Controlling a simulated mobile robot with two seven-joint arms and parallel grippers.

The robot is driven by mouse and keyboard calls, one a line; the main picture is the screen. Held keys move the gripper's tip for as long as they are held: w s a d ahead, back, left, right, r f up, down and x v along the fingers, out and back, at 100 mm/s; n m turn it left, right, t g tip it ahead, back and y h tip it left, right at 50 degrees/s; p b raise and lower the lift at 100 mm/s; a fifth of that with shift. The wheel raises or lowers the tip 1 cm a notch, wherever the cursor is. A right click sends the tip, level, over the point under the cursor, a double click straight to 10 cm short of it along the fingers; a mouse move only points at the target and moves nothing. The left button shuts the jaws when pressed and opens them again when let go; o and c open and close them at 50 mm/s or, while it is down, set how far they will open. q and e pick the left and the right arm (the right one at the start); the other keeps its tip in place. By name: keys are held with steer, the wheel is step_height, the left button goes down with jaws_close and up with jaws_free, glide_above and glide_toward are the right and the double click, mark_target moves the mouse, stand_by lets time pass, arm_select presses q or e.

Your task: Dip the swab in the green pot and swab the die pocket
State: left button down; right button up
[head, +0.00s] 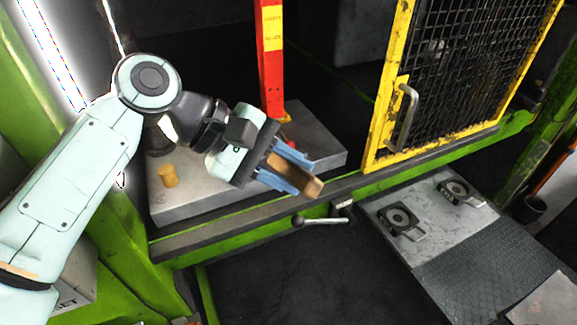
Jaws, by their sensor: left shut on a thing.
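My left gripper (291,172) reaches in from the left with its blue fingers pointing to the lower right. It is shut on a flat brown wooden-looking piece (309,186), which may be part of the swab; no swab head can be made out. It is over the right front part of a grey metal block (196,202), which looks like the die. I cannot make out a pocket in the block; my arm covers part of it. A small yellow-tan waisted piece (168,176) stands on the block's left part. No green pot is in sight. My right gripper is not in view.
A red post (271,60) with a yellow label rises behind the block. A yellow-framed mesh guard (389,100) stands at right. A lever with a ball knob (299,220) juts out at front. A grey plate (424,226) with two dark fittings lies lower right.

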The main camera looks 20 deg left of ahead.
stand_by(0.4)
